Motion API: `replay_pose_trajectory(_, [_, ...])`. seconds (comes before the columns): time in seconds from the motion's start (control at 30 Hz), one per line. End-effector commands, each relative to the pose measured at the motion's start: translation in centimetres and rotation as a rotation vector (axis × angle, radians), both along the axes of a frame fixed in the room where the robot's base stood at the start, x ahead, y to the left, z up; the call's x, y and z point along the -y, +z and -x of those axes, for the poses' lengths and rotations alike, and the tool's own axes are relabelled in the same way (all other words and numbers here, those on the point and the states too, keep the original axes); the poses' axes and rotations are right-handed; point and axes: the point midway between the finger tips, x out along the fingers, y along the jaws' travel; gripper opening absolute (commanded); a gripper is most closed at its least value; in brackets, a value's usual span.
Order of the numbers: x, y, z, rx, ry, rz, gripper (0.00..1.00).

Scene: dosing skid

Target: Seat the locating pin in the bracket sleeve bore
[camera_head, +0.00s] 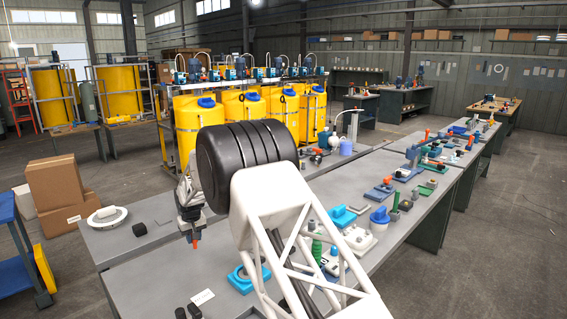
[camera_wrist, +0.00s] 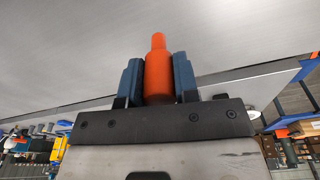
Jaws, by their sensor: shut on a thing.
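The locating pin is an orange stepped cylinder (camera_wrist: 158,72) with a narrower tip. It stands between the two blue fingers of my gripper (camera_wrist: 158,84), which is shut on it. In the head view my gripper (camera_head: 193,232) is at the left, above the grey bench, with the orange pin tip (camera_head: 196,244) pointing down, apart from the bench top. A blue square part with a round pale centre (camera_head: 248,279) lies on the bench to the right and nearer the camera. I cannot tell whether it is the bracket sleeve; no bore is clearly visible. My arm hides part of the bench.
Small black cylinders (camera_head: 188,311) and a white label (camera_head: 203,297) lie at the bench front. A white flanged disc (camera_head: 108,216) and a black piece (camera_head: 139,229) lie at left. Blue, green and white fittings (camera_head: 359,237) crowd the right. Bare bench surrounds the pin.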

Motion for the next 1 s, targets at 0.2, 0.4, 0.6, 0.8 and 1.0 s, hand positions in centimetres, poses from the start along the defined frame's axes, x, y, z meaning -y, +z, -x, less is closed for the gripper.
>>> replay_pose_trajectory(0.2, [7.1, 0.2, -4.4, 0.000, -0.096, 0.000, 0.02])
replay_pose_trajectory(0.4, [13.5, 0.4, -7.8, 0.000, -0.182, 0.000, 0.02])
replay_pose_trajectory(0.6, [20.2, 0.7, -10.7, 0.000, -0.268, 0.001, 0.02])
replay_pose_trajectory(0.8, [27.2, 0.9, -13.1, 0.000, -0.356, 0.000, 0.02])
replay_pose_trajectory(1.0, [34.3, 1.0, -15.0, 0.000, -0.440, 0.000, 0.02])
